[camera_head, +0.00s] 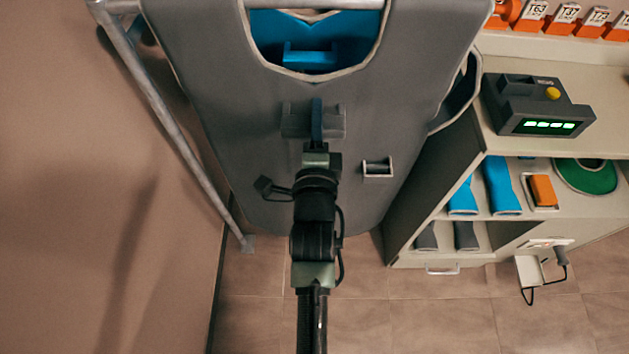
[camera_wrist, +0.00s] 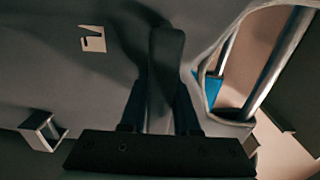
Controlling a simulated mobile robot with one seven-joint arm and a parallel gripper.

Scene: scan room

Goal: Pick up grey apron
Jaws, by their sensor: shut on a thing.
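The grey apron (camera_head: 240,110) hangs upright from a metal rail, its broad front facing me, with a pale-edged neck opening at the top. My gripper (camera_head: 317,118) is at the middle of its front, shut on a raised dark grey part of the apron there. In the wrist view the grey cloth (camera_wrist: 50,85) fills most of the picture, and my gripper (camera_wrist: 165,85) has its fingers on either side of a dark strip. The gripped spot is partly hidden by the fingers.
Blue cloth (camera_head: 310,50) shows behind the neck opening. A metal stand leg (camera_head: 175,125) slopes down at left near the wall. At right, a shelf unit (camera_head: 430,190) stands close to the apron, carrying a device with a green display (camera_head: 545,110). Tiled floor in front is clear.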

